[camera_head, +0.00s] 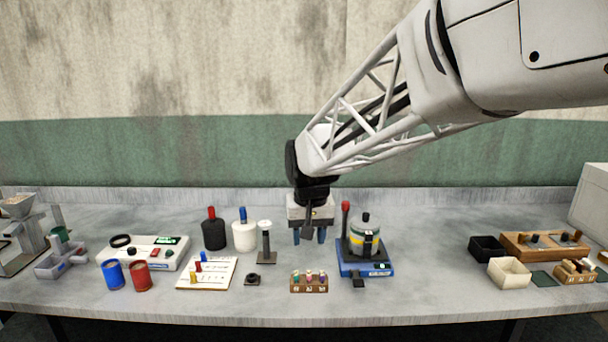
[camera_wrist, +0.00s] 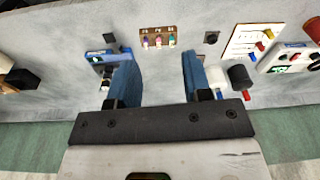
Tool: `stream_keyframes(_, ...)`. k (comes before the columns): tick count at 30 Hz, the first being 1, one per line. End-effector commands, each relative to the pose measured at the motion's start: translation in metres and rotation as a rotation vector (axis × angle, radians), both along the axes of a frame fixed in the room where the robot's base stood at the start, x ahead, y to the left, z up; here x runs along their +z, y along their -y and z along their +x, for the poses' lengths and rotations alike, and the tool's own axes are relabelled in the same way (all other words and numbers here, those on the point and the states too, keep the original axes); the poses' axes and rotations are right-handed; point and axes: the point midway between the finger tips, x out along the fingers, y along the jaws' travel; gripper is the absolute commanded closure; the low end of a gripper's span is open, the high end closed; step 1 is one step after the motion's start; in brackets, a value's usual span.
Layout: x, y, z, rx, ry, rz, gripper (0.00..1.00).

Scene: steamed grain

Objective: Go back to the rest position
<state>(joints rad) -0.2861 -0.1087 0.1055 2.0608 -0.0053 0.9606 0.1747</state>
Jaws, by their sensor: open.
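My gripper (camera_head: 310,235) hangs from the arm over the middle of the bench, pointing down. In the wrist view its two blue fingers (camera_wrist: 157,85) stand wide apart with nothing between them. In the head view it is between a small black stand with a white top (camera_head: 265,243) on the left and a blue-based device with a jar (camera_head: 366,267) on the right. A small wooden rack of vials (camera_head: 309,287) lies in front of it. The exact height of the fingertips above the bench is hard to tell.
Black (camera_head: 214,235) and white (camera_head: 244,238) bottles, a white card (camera_head: 207,273), blue and red cups and a white console (camera_head: 145,253) stand left. A wooden tray (camera_head: 515,251), a black box and a cream box (camera_head: 509,273) stand right. Bare bench (camera_head: 430,275) lies right of the jar device.

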Motion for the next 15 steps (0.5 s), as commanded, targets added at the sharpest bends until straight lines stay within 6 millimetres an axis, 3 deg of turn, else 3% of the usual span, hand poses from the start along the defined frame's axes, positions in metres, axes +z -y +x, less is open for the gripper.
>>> stream_keyframes(6,0.008,0.042,-0.045,-0.025,0.019,0.001,0.55)
stream_keyframes(15,0.01,0.09,-0.109,-0.055,0.044,0.0,0.55)
